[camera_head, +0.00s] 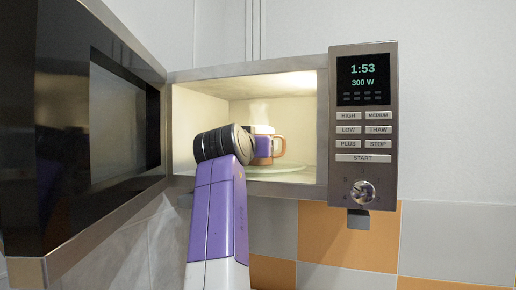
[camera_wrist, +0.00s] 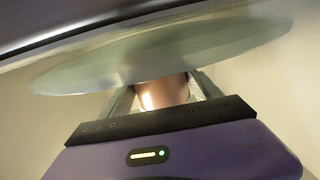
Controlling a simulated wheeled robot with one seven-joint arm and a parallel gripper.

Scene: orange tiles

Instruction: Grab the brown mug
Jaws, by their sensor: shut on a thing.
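The brown mug (camera_head: 279,147) is inside the open microwave, above the glass turntable plate (camera_head: 285,168). Its handle points right, and steam rises above it. My purple gripper reaches into the microwave from the front and hides the left part of the mug in the head view. In the wrist view, the brown mug (camera_wrist: 162,94) sits between the two fingers of my gripper (camera_wrist: 162,88), which is shut on it. The glass plate (camera_wrist: 80,70) spans the picture behind the mug. I cannot tell whether the mug touches the plate.
The microwave door (camera_head: 60,130) stands open on the left, close to my arm. The control panel (camera_head: 363,130) on the right reads 1:53 and 300 W. The cavity walls (camera_head: 200,105) leave some free room above and left of the mug.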

